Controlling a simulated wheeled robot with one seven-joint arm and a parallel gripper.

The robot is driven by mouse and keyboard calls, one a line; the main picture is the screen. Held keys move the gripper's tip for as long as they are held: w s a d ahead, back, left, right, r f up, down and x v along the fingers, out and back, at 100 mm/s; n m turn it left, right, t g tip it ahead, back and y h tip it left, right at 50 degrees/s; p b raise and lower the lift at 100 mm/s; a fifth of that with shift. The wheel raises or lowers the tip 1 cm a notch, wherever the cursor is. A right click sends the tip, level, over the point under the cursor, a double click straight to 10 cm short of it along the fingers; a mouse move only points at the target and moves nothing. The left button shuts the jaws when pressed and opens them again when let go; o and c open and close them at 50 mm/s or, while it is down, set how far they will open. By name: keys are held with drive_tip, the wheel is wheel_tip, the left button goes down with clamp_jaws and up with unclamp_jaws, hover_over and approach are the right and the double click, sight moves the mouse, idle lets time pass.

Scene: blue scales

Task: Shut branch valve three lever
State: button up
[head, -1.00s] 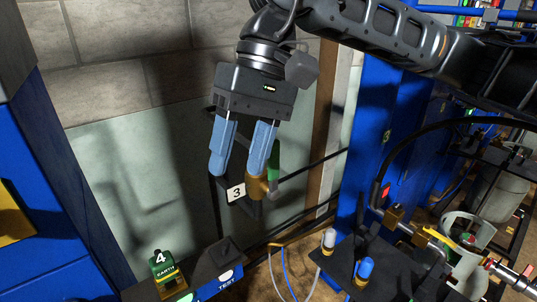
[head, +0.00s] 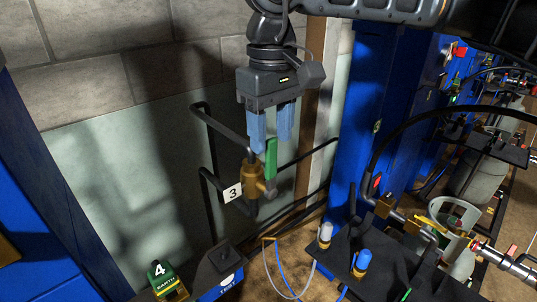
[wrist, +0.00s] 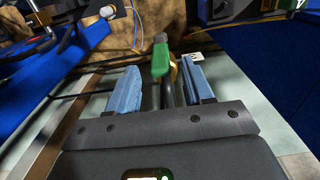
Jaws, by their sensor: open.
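The branch valve has a brass body (head: 252,181) on a black pipe, with a white label "3" (head: 233,193) beside it. My gripper (head: 270,146) points down with two blue fingers, open and empty. In the wrist view the green lever (wrist: 160,58) lies ahead, between the lines of the two open fingers (wrist: 160,82). I cannot tell whether a finger touches it. The brass body is mostly hidden behind the lever there.
Black pipes (head: 209,165) run along the wall around the valve. A blue cabinet (head: 372,130) stands to the right. A green "4 EARTH" block (head: 164,279) and a black bench with grey and blue knobs (head: 361,262) stand in front.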

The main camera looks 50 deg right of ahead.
sight(271, 178)
drive_tip(key=shift+f+p, duration=0.35)
drive_tip(key=shift+f, duration=2.4)
drive_tip(key=shift+c, duration=0.3)
clamp_jaws()
